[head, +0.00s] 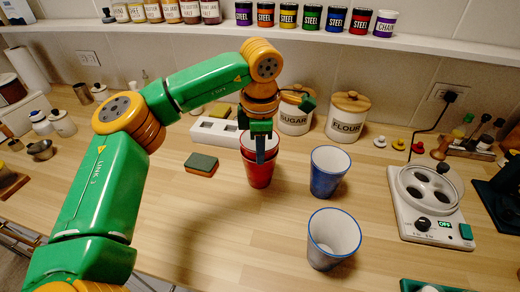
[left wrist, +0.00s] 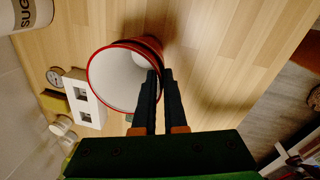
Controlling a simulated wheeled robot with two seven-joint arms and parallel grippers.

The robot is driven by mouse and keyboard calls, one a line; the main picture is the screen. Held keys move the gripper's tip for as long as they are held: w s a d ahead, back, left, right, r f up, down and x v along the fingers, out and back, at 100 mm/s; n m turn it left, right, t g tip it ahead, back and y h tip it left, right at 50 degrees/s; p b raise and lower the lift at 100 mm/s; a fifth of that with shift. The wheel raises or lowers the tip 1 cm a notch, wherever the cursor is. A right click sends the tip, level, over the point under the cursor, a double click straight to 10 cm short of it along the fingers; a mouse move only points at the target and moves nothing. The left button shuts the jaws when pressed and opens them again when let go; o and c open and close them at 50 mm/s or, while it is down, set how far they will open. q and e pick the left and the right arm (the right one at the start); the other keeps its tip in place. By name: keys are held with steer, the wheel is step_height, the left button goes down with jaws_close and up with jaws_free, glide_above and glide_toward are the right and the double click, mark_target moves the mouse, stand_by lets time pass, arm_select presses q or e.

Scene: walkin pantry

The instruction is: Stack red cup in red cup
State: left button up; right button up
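Two red cups with white insides stand together on the wooden counter; the upper red cup (head: 247,143) sits inside the lower red cup (head: 258,176), whose rim shows just below it. In the left wrist view the upper cup's open mouth (left wrist: 115,80) faces me, with the lower cup's rim close behind it. My left gripper (head: 262,150) points down at the cups' near right side. Its fingers (left wrist: 160,75) are close together, one on each side of the upper cup's wall. The fingertips hide part of the rim. My right gripper is not in view.
A blue cup (head: 328,174) stands right of the red cups, and another blue cup (head: 333,238) stands nearer. A sponge (head: 201,164) and a white holder (head: 215,132) lie to the left.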

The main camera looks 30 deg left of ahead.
arm_select(q)
steer(key=shift+o, duration=1.2)
steer(key=shift+r+p, duration=0.3)
steer(key=shift+r, duration=0.1)
step_height(320, 180, up, 12)
steer(key=s+p, duration=0.1)
steer(key=p, duration=0.1)
steer(key=shift+s+d+r, duration=0.2)
steer(key=shift+d+r, duration=0.05)
steer(key=shift+d, duration=0.1)
